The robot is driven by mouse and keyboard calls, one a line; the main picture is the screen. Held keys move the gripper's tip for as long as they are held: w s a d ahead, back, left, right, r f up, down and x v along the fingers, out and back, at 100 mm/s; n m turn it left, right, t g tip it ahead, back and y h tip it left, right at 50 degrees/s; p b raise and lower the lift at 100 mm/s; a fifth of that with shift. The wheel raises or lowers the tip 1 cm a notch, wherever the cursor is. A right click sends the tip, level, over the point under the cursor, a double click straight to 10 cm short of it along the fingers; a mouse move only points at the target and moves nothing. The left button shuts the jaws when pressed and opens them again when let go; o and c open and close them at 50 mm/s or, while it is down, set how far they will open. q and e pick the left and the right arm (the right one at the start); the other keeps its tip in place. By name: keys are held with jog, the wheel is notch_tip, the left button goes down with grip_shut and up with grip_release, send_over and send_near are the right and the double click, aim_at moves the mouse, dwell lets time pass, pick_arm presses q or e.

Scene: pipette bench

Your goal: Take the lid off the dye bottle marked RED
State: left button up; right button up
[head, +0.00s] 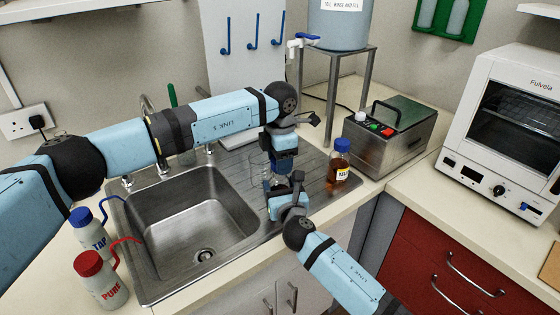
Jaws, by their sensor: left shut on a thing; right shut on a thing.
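My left gripper (283,161) points down over the drainboard, just right of the sink basin. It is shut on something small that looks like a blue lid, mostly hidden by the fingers. My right gripper (285,190) comes in from the lower right, just below it. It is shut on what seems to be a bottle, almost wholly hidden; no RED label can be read. I cannot tell whether lid and bottle still touch. Another dye bottle (338,169), with amber liquid, a blue lid and a label that seems to read YELL, stands upright to the right.
A clear glass vessel (258,165) stands close left of the grippers. The steel sink (195,215) lies left. TAP (91,236) and PURE (101,283) wash bottles stand at its left edge. A steel bath (388,140) and a white oven (505,125) are at right.

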pick_arm(q)
jog(key=shift+r, duration=0.1)
jog(key=shift+r, duration=1.9)
pick_arm(e)
jog(key=o, duration=1.8)
